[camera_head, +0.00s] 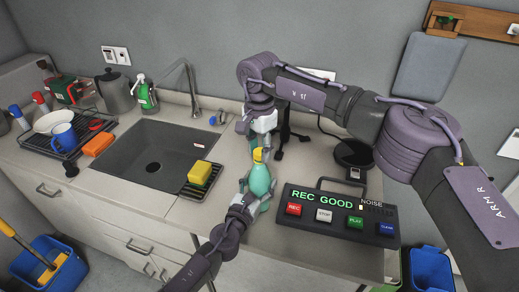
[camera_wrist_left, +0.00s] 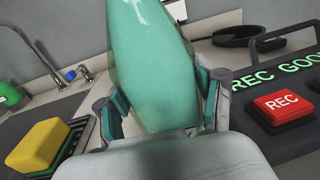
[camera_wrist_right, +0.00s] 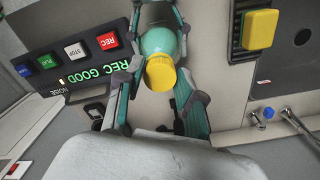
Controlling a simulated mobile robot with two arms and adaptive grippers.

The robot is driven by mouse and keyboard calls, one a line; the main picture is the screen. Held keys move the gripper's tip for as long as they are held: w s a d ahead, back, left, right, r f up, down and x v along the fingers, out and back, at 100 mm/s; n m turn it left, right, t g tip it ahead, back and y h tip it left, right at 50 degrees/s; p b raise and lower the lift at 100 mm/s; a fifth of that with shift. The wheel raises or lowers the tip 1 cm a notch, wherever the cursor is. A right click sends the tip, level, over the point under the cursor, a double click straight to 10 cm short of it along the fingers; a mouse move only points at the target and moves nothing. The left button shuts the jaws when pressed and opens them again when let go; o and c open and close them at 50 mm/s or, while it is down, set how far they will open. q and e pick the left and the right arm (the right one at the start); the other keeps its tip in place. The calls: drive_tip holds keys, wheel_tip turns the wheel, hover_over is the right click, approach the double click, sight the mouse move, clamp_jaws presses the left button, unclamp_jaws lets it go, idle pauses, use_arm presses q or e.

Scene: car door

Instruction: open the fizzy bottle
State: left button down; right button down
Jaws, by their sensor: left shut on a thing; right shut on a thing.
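The fizzy bottle (camera_head: 260,181) is teal green with a yellow cap (camera_head: 257,155) and stands upright in front of the sink counter's middle. My left gripper (camera_head: 259,194) is shut on the bottle's body from below; its fingers flank the body in the left wrist view (camera_wrist_left: 160,95). My right gripper (camera_head: 263,142) comes from above and is shut on the yellow cap, which shows between its fingers in the right wrist view (camera_wrist_right: 160,74). The cap is on the bottle's top. The exact finger contact on the cap is partly hidden.
A recorder box (camera_head: 338,212) with coloured buttons and a "REC GOOD" display stands right of the bottle. A yellow sponge (camera_head: 200,172) lies on a black rack to the left, beside the sink (camera_head: 150,150). A black pan (camera_head: 353,152) lies behind the recorder.

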sight(259, 151)
drive_tip(key=shift+r, duration=0.9)
drive_tip(key=shift+r, duration=2)
use_arm(q)
drive_tip(key=shift+c, duration=0.3)
unclamp_jaws()
